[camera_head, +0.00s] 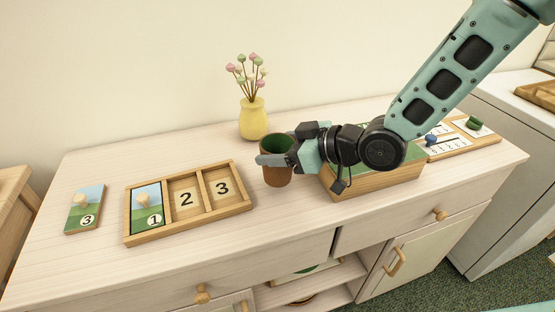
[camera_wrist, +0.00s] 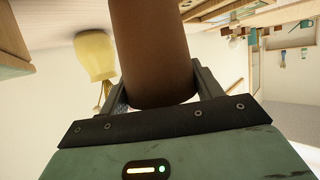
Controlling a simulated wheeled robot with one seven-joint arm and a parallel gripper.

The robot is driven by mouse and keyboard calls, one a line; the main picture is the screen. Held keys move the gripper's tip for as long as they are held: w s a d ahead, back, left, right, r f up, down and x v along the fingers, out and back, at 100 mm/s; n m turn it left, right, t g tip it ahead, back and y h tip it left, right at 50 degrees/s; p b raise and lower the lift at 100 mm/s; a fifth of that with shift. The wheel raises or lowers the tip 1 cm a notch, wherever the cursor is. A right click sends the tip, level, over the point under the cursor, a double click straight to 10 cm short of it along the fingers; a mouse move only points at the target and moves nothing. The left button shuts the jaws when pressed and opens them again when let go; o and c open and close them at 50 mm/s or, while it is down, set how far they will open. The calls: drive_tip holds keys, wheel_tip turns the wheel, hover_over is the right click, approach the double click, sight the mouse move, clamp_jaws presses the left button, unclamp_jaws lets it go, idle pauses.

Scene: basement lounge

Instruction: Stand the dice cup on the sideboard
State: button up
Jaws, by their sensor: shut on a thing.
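The dice cup (camera_head: 278,177) is a brown cup with a green inside, upright over the middle of the pale wooden sideboard (camera_head: 140,158). My gripper (camera_head: 276,159) is shut on it, with fingers across its upper part. In the wrist view the brown cup wall (camera_wrist: 152,50) stands between my two fingers (camera_wrist: 160,88), and its far end runs out of the frame. I cannot tell whether the cup's base touches the sideboard top.
Left of the cup is a wooden tray (camera_head: 190,226) with numbered slots and a loose card (camera_head: 85,209). A yellow vase (camera_head: 254,120) with flowers stands behind. A green-topped wooden box (camera_head: 372,184) is close on the right, with a number board (camera_head: 460,140) beyond it.

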drive_tip(key=shift+f, duration=1.35)
drive_tip(key=shift+f, duration=0.15)
drive_tip(key=o, duration=1)
drive_tip(key=shift+r, duration=0.2)
drive_tip(key=p+v, duration=1)
drive_tip(key=v, duration=0.2)
drive_tip(key=shift+p, duration=0.3)
